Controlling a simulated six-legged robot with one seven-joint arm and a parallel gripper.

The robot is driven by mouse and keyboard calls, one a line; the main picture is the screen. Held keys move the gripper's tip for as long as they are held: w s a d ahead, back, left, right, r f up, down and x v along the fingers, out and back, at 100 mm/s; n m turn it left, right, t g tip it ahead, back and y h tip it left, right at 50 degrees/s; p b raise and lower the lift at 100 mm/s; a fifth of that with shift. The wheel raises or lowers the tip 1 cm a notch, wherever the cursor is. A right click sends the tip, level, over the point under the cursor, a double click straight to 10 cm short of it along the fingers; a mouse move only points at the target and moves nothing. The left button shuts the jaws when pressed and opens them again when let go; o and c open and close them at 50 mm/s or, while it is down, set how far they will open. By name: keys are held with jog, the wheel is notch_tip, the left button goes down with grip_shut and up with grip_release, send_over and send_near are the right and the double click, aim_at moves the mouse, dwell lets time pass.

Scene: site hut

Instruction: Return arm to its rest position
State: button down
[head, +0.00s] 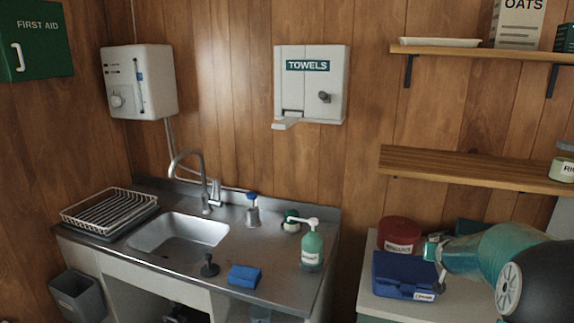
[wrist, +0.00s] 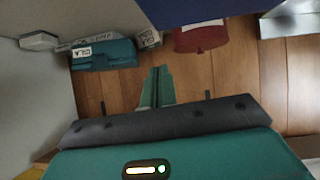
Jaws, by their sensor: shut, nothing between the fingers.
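My gripper (head: 433,250) is at the lower right in the head view, at the end of my teal arm. It is just above and right of a blue box (head: 392,272) and next to a red tub (head: 399,234). In the wrist view its two green fingers (wrist: 155,88) are together with nothing between them. The red tub (wrist: 201,38) and a teal labelled case (wrist: 103,54) lie beyond the fingertips there. Whether the gripper touches the blue box is not clear.
A worktop (head: 373,304) bears the boxes under a low wooden shelf (head: 470,168). A higher shelf (head: 490,51) holds a tray and an oats box. Left are a sink (head: 180,236), green pump bottle (head: 312,248), blue sponge (head: 244,276) and towel dispenser (head: 311,85).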

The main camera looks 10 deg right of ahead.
jog(key=s+a+r+n+g+y, duration=0.1)
jog(key=s+a+r, duration=0.25)
jog(key=a, duration=0.75)
jog(key=s+a+r+n+y, duration=0.2)
jog(key=s+a+r, duration=0.15)
jog(key=a, duration=0.85)
jog(key=s+a+n+g+y, duration=0.2)
jog(key=s+a+g+y, duration=0.1)
jog(key=s+a, duration=1.3)
jog(key=s+f, duration=0.1)
jog(key=s, duration=0.2)
jog(key=shift+s+a+n, duration=0.35)
jog(key=shift+s+n, duration=0.05)
